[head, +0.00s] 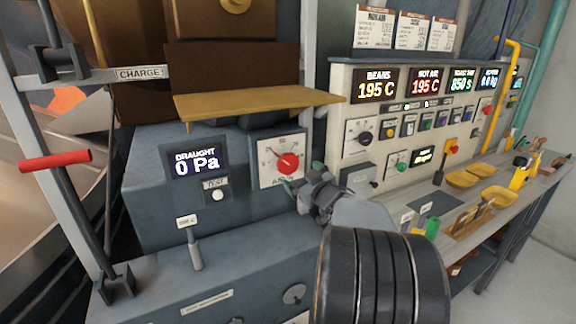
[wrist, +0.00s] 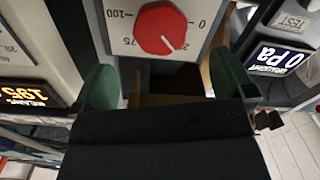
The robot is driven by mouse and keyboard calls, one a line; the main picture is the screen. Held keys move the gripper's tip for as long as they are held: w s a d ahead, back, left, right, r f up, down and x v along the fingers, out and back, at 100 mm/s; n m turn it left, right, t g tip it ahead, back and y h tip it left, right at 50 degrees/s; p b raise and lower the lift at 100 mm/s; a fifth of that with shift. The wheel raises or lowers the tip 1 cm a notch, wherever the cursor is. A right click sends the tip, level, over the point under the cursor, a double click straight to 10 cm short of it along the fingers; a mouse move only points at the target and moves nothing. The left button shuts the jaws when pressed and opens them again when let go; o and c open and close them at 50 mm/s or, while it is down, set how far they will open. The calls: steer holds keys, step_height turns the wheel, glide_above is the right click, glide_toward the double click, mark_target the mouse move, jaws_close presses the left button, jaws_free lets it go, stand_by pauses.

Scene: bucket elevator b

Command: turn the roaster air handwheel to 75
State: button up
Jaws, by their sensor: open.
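The roaster air handwheel is a red round knob (head: 287,163) on a white square dial plate (head: 265,178), on the grey cabinet front. In the wrist view the red knob (wrist: 160,28) is at the top, seen turned around, with 0, 75 and 100 readable. Its white pointer line aims toward the partly hidden number at lower right, which looks like 25. My gripper (head: 303,180) is at the plate's lower right. In the wrist view my gripper (wrist: 165,78) is open, its green fingers apart and empty, with the knob beyond them; no finger visibly touches it.
A draught display (head: 196,162) reads 0 Pa, above a TEST button (head: 217,195). A wooden shelf (head: 255,102) juts out above the dial. A panel with displays and knobs (head: 410,115) stands right. A lever with a red handle (head: 56,160) stands left.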

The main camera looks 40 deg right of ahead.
mark_target(290, 166)
steer(key=w, duration=0.6)
steer(key=w+d+p, duration=0.1)
steer(key=w, duration=0.2)
steer(key=c, duration=0.9)
